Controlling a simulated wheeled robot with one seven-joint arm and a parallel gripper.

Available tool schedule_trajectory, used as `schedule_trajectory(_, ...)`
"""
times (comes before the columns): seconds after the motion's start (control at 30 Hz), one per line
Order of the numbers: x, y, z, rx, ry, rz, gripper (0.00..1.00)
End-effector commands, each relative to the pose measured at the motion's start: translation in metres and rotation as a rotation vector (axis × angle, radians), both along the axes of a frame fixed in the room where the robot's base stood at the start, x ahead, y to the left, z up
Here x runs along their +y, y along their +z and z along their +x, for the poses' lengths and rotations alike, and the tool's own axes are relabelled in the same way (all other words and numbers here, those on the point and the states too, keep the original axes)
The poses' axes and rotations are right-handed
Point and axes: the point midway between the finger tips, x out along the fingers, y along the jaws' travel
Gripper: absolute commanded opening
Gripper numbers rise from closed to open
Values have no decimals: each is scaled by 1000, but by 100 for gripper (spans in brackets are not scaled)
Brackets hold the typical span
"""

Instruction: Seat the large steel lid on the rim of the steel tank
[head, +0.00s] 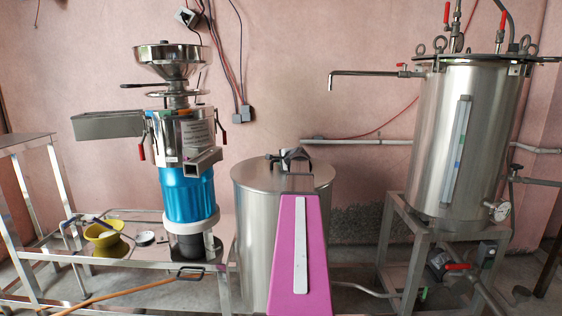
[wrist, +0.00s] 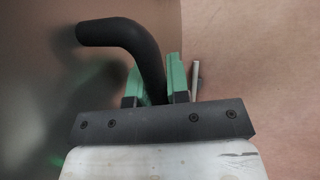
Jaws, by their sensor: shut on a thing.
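The large steel lid (head: 252,173) lies over the top of the steel tank (head: 254,245) in the lower middle of the head view. The lid looks level and roughly in line with the tank wall. I cannot tell if its edge touches the rim all round. My gripper (head: 290,160) is at the lid's dark handle. In the wrist view the green fingers of my gripper (wrist: 155,78) are shut on the black bent handle (wrist: 110,32), with the grey lid (wrist: 35,95) beyond it at left. My pink arm hides the tank's right front.
A grinder with a blue body (head: 187,195) and steel hopper stands to the left on a steel frame. A yellow bowl (head: 107,245) sits at far left. A tall steel vessel (head: 440,140) with pipes stands on a frame at right. A spout (head: 365,73) reaches left from it.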

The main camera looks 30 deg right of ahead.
Motion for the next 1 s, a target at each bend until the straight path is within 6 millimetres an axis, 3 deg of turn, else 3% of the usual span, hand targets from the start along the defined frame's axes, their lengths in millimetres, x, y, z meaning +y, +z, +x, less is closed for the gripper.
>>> schedule_trajectory(0.13, 0, -2, 0, -2, -1, 0, 0)
schedule_trajectory(0.17, 0, -2, 0, -2, -1, 0, 20)
schedule_trajectory(0.2, 0, -2, 0, -2, -1, 0, 33)
schedule_trajectory(0.23, 0, -2, 0, -2, -1, 0, 42)
schedule_trajectory(0.27, 0, -2, 0, -2, -1, 0, 46)
schedule_trajectory(0.67, 1, -2, -5, 3, 1, 0, 46)
schedule_trajectory(1.0, 4, 15, -51, -1, -2, -2, 46)
